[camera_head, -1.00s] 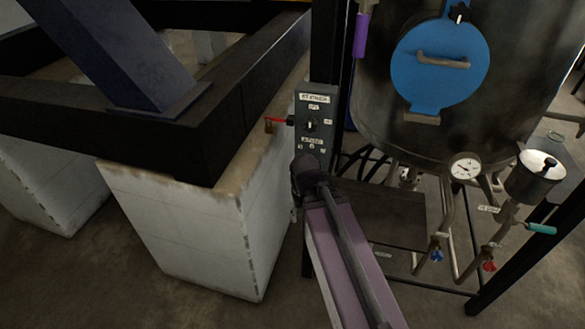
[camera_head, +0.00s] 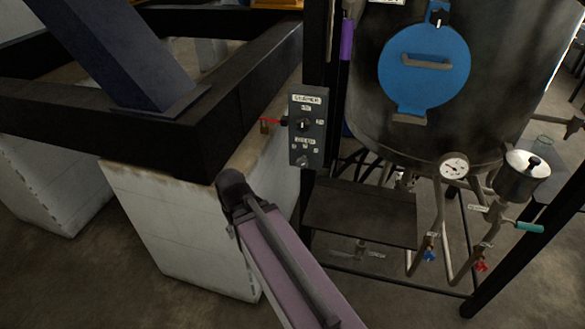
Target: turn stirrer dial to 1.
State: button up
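A grey control box (camera_head: 308,140) is fixed to the dark upright post left of the steel vessel. Its top label looks like "STIRRER", though it is blurred. The black stirrer dial (camera_head: 303,125) is below that label, with small position marks around it. I cannot read the marks or tell which one the dial points to. A second, smaller knob (camera_head: 302,161) is lower on the box, under another blurred label. My mauve arm link comes up from the bottom edge and ends in a dark joint below and left of the box, apart from it. I see no gripper fingers.
A dark shelf (camera_head: 360,212) is below right. The steel vessel (camera_head: 470,110) has a blue hatch (camera_head: 425,65), a gauge (camera_head: 453,167) and valves.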

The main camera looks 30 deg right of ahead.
aim_at(302, 163)
jog(key=u, duration=0.1)
jog(key=k, duration=0.9)
jog(key=z, duration=1.65)
jog(key=i, duration=0.55)
jog(key=u, duration=0.15)
